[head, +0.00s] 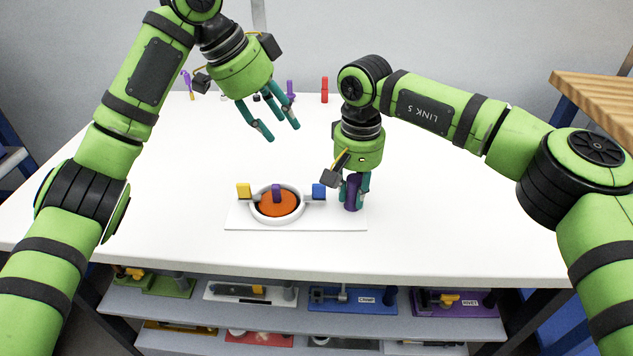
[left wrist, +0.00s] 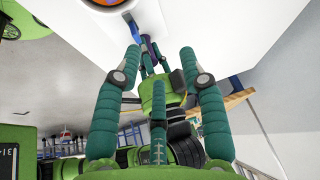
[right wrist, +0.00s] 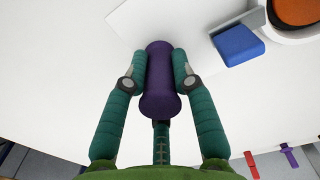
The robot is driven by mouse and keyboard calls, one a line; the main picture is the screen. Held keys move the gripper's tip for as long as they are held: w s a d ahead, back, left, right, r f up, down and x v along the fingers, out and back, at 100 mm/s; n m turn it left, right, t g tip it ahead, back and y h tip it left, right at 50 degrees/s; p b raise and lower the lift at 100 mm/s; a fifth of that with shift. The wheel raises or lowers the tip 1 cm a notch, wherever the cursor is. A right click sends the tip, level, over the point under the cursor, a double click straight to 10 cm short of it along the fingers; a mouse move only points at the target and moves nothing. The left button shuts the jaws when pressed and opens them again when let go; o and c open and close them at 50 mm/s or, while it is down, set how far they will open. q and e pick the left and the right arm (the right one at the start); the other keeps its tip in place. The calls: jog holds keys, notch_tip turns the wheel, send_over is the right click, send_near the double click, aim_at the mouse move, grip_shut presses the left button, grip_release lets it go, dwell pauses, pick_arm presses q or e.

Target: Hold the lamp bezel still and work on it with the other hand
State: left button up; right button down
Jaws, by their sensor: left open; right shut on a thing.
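The lamp bezel appears to be the white ring (head: 256,212) around an orange disc (head: 283,207), on a white plate (head: 240,224) at the table's front. A small purple block (head: 276,192) stands at the ring's back. A yellow block (head: 244,189) is at its left and a blue block (head: 319,190) at its right. My right gripper (head: 354,190) is shut on an upright purple waisted post (right wrist: 159,85) at the plate's right end. Its contact with the plate is unclear. My left gripper (head: 278,130) is open and empty, in the air above and behind the ring.
A red piece (head: 324,90), a purple piece (head: 290,90) and other small items stand along the table's back edge. Shelves (head: 300,322) below the front edge hold several fixtures. A wooden surface (head: 595,100) is at the right. The white table (head: 450,220) is clear on both sides.

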aim_at(317, 186)
pick_arm(q)
jog(key=shift+m+g, duration=0.8)
jog(key=shift+g, duration=0.1)
jog(key=s+x, duration=0.1)
jog(key=x, duration=0.3)
jog(key=s+x, duration=0.1)
jog(key=x, duration=0.4)
jog(key=s+d+x, duration=0.1)
jog(key=x, duration=0.3)
jog(key=shift+d, duration=0.25)
grip_shut()
